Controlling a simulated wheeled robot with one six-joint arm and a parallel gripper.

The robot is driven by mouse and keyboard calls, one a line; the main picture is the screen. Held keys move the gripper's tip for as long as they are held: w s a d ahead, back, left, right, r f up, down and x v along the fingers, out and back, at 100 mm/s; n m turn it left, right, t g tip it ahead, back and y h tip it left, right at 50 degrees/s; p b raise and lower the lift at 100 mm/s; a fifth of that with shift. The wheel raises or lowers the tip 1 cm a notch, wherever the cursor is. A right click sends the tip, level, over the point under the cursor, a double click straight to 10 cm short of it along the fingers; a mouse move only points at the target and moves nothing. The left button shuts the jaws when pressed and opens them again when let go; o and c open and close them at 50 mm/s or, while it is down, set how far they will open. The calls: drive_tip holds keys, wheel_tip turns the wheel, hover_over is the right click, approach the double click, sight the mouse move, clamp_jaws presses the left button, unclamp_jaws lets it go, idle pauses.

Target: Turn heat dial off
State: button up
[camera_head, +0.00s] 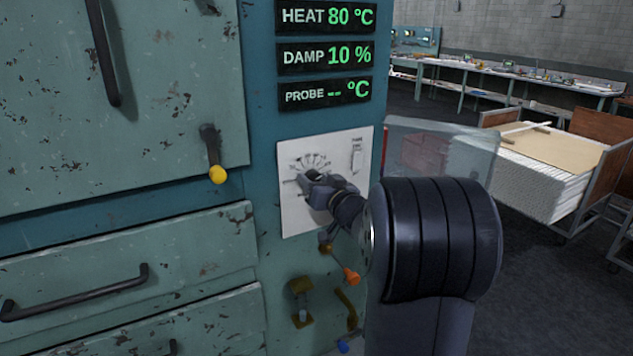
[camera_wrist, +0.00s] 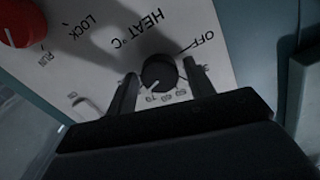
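The black heat dial (camera_wrist: 160,70) sits on a white control panel (camera_head: 295,217), marked HEAT °C and OFF in the wrist view. Its white pointer mark is toward the numbers, away from OFF. My gripper (camera_wrist: 161,73) is open with one finger on each side of the dial; small gaps seem to show, and contact is unclear. In the head view my gripper (camera_head: 316,184) is at the panel and hides most of the dial. The heat display (camera_head: 326,17) reads 80 °C.
A red knob (camera_wrist: 15,22) marked LOCK and RUN is on the same panel. A clear cover (camera_head: 465,145) stands out to the right of the cabinet. A yellow-tipped handle (camera_head: 217,173) is left, an orange-tipped lever (camera_head: 350,275) below. A cart (camera_head: 545,170) stands farther right.

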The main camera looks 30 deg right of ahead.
drive_tip(key=c, duration=0.8)
drive_tip(key=shift+o, duration=0.2)
drive_tip(key=shift+n, duration=0.3)
drive_tip(key=shift+f+n+b, duration=0.15)
drive_tip(key=shift+n+b, duration=8.25)
drive_tip(key=shift+n, duration=7.7)
